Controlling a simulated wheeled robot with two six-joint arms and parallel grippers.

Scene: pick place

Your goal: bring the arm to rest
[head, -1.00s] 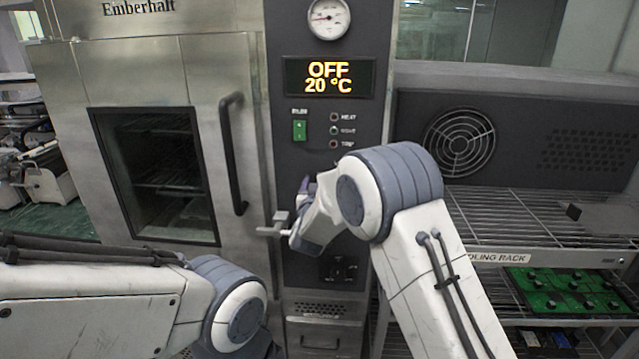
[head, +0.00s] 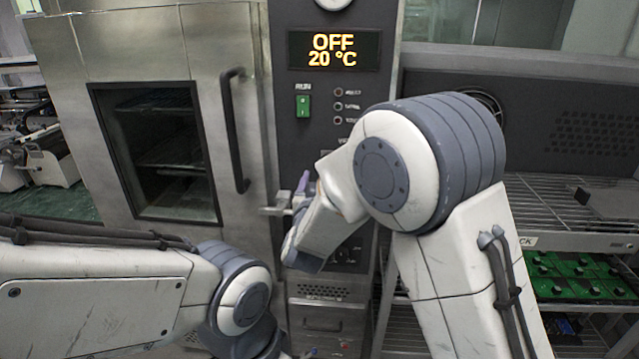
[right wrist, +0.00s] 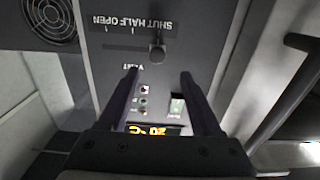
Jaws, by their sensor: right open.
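My right arm reaches up in front of the oven's dark control panel (head: 330,110) in the head view. Its wrist hides most of my right gripper; only a purple fingertip (head: 303,183) shows. In the right wrist view my right gripper (right wrist: 159,78) is open, its two purple fingers apart with nothing between them. The dark vent knob (right wrist: 157,47) lies beyond the fingertips, on the panel marked SHUT, HALF, OPEN. My left arm lies across the lower left of the head view; its gripper is not in view.
The oven door (head: 165,150) is closed, with a black vertical handle (head: 234,130). The display (head: 333,50) reads OFF, 20 °C. A wire rack (head: 550,205) stands at right, with green trays (head: 575,275) below. A metal latch (head: 277,209) sticks out beside my right wrist.

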